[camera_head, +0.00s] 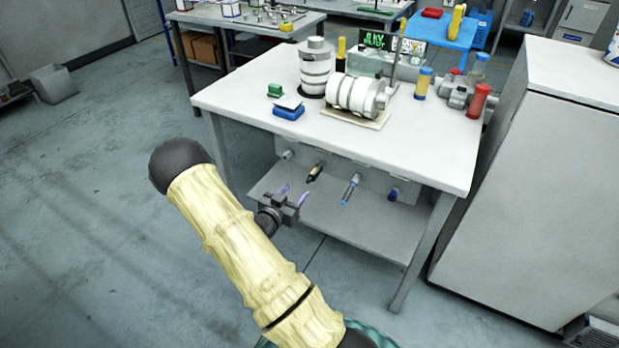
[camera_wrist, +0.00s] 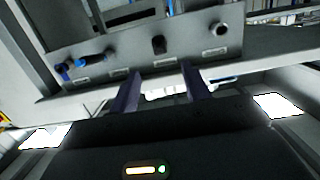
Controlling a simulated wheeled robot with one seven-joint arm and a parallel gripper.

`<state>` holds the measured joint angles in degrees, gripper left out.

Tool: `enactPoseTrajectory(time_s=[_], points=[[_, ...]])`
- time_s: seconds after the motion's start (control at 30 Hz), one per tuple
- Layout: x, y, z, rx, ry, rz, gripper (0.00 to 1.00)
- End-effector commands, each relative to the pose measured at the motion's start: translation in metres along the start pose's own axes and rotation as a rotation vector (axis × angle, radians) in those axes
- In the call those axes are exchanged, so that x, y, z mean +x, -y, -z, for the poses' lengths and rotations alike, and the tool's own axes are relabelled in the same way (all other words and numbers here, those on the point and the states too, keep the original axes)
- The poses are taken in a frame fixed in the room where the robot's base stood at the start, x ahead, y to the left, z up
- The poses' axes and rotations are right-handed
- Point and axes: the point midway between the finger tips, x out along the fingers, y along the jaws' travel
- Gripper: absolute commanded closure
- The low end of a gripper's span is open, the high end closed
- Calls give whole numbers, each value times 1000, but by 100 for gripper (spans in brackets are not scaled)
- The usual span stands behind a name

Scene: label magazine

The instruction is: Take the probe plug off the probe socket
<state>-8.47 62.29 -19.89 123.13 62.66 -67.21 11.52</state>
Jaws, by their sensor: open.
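Under the bench top, a grey panel (camera_head: 335,180) carries a row of sockets and plugs. From the left in the head view are a bare grey socket (camera_head: 288,154), a dark plug with a brownish part (camera_head: 316,171), a long silver-and-blue plug (camera_head: 350,188) and a dark blue piece (camera_head: 393,194). The labels are too small to read, so I cannot tell which is the probe plug. My gripper (camera_head: 294,196) is open and empty in front of the panel's left part. In the wrist view its fingers (camera_wrist: 160,72) stand apart, short of the dark plug (camera_wrist: 158,45), touching nothing.
The bench top (camera_head: 235,95) overhangs the panel, and a lower shelf (camera_head: 375,236) lies beneath it. Bench legs stand at the front corners. A tall grey cabinet (camera_head: 540,180) stands close on the right.

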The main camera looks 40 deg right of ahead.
Motion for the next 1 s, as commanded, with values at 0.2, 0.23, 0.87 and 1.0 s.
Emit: enactPoseTrajectory(time_s=[0.2,0.23,0.87,1.0], points=[[37,-1,1,1,-1,-3,53],[41,-1,1,0,-2,-2,53],[104,0,0,-2,0,0,53],[104,0,0,-1,0,0,53]])
